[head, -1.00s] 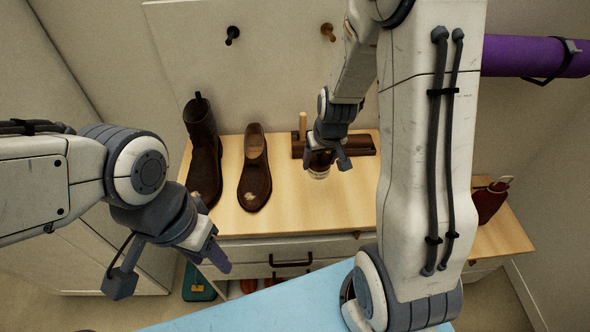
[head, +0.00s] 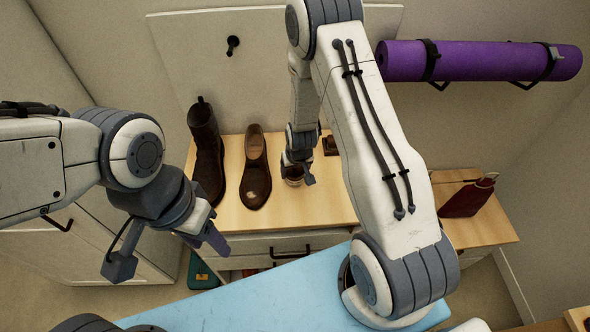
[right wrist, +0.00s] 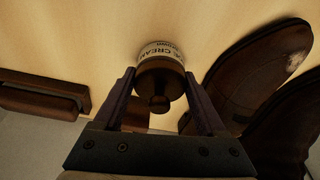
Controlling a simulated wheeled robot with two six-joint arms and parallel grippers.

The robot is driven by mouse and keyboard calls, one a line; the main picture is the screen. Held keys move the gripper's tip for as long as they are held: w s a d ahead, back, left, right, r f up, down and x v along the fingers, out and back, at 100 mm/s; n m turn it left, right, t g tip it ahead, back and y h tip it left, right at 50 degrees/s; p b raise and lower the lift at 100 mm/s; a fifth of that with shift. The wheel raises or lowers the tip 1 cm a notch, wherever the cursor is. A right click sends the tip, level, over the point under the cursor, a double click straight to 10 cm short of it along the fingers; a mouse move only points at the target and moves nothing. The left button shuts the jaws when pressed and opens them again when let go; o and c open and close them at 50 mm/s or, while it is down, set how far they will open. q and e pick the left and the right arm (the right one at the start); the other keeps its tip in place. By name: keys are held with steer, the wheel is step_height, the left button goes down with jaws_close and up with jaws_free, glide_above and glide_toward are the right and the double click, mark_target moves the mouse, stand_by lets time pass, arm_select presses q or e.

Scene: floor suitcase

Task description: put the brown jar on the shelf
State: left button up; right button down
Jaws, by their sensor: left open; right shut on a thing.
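The brown jar (head: 293,182) has a dark lid with a knob and a pale label that reads CREAM, seen in the right wrist view (right wrist: 160,72). My right gripper (head: 298,172) is shut on it, with the jar between its fingertips, over the light wooden top (head: 310,212) of the shoe cabinet. Whether the jar touches the wood is not clear. My left gripper (head: 165,253) is open and empty in front of the cabinet at the left. A lower wooden top (head: 470,232) adjoins at the right. I cannot tell which surface is the shelf.
A brown boot (head: 207,160) and a brown shoe (head: 255,175) stand just left of the jar. A brush (right wrist: 45,93) lies behind it. A purple rolled mat (head: 490,61) hangs on the wall.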

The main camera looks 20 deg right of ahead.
steer(key=shift+f, duration=0.15)
jaws_free()
